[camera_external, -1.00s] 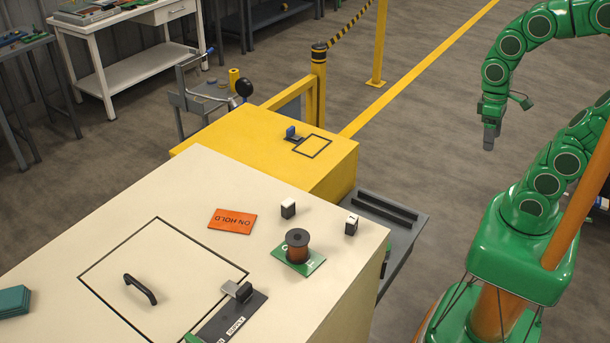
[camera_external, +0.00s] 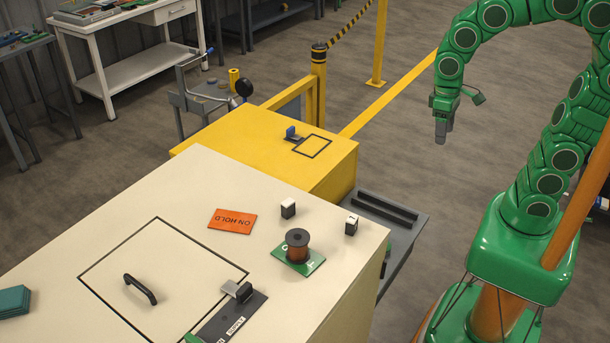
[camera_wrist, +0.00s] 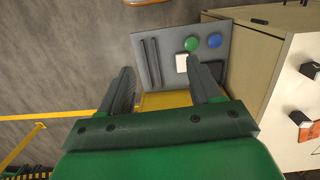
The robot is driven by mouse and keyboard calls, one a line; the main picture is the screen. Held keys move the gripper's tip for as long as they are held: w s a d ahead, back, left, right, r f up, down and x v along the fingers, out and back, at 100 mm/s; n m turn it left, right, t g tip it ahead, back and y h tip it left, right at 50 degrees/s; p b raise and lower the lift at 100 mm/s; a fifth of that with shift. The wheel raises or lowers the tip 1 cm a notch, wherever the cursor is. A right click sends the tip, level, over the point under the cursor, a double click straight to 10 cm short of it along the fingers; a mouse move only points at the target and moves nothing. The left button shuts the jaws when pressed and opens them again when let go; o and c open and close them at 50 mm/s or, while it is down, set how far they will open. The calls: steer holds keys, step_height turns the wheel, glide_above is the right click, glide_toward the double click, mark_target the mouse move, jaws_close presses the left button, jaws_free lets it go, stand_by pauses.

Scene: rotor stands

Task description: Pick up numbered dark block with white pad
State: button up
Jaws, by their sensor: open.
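Two small dark blocks with white tops stand on the cream cabinet top. The right block (camera_external: 351,225) is near the right edge, and a small dark mark like a numeral shows on its white pad. The left block (camera_external: 288,209) stands farther in; I cannot make out a number on it. In the wrist view one dark block (camera_wrist: 310,71) shows at the right edge, and another (camera_wrist: 299,118) lower down. My gripper (camera_external: 441,137) is open and empty, in the air to the right of the cabinet. Its two fingers (camera_wrist: 159,70) are spread apart in the wrist view, with no block between them.
The cream cabinet (camera_external: 190,190) also bears a copper spool (camera_external: 298,246) on a green plate, an orange ON HOLD card (camera_external: 232,221) and a black handle (camera_external: 140,289). A grey side shelf (camera_external: 396,226) and yellow cabinet (camera_external: 235,140) adjoin it. Yellow posts stand behind.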

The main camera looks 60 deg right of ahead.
steer(key=w+a+f, duration=0.1)
steer(key=w+a, duration=0.3)
steer(key=a, duration=0.3)
steer(key=w+a, duration=0.4)
steer(key=a, duration=0.4)
steer(key=n+t, duration=0.1)
glide_above(352, 218)
steer(key=f, duration=0.3)
steer(key=shift+s+d+f, duration=0.2)
steer(key=shift+s+d, duration=0.2)
steer(key=shift+a+f, duration=0.1)
steer(key=shift+f, duration=0.1)
steer(key=shift+w+a+f, duration=0.15)
steer(key=shift+w+f, duration=0.05)
steer(key=shift+f, duration=1.65)
steer(key=shift+w+a+f, duration=0.1)
steer(key=shift+w+f, duration=0.05)
steer(key=shift+f, duration=1.7)
steer(key=c, duration=1)
steer(key=shift+c, duration=0.2)
